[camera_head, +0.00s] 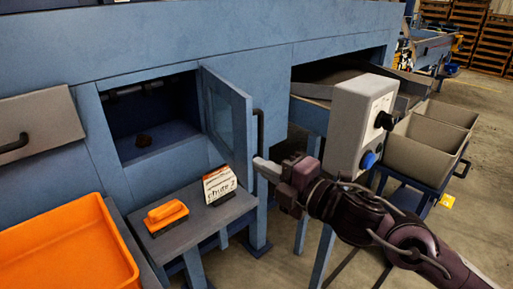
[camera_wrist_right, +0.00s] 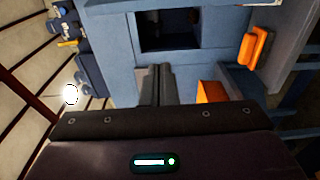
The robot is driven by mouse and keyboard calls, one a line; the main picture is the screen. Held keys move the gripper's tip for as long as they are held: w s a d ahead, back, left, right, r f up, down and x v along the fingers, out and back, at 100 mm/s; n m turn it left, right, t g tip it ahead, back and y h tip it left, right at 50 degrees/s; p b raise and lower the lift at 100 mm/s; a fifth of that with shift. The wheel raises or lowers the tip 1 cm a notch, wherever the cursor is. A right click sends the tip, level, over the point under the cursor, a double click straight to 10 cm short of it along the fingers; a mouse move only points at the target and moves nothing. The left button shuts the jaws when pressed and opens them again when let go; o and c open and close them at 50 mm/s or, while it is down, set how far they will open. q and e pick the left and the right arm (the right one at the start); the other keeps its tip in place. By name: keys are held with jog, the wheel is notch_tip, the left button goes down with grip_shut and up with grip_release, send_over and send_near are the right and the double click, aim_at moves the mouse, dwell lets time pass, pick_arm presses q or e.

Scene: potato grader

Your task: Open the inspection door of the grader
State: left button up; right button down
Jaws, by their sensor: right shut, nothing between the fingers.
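The inspection door (camera_head: 226,118) of the blue grader stands open, swung outward from the right side of a dark square opening (camera_head: 125,105). A black bar handle (camera_head: 260,128) shows at the door's outer edge. My right gripper (camera_head: 264,167) is shut and empty, its pale fingertips just below the handle and close to the door's outer edge; I cannot tell whether they touch. In the right wrist view, the shut fingers (camera_wrist_right: 158,84) point toward the blue grader, with the dark opening (camera_wrist_right: 166,28) beyond them. My left gripper is not in view.
A shelf (camera_head: 185,232) below the opening holds an orange brush (camera_head: 166,215) and a chute sign (camera_head: 220,184). An orange tray (camera_head: 65,250) is at the left. A grey control box (camera_head: 350,125) stands close to my right arm, with grey bins (camera_head: 425,150) beyond.

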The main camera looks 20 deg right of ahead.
aim_at(248, 145)
jog(key=w+p, duration=0.4)
jog(key=w, duration=0.5)
jog(key=shift+w+a+p, duration=0.1)
jog(key=shift+w+p, duration=0.05)
jog(key=shift+p, duration=0.2)
jog(key=shift+w, duration=0.1)
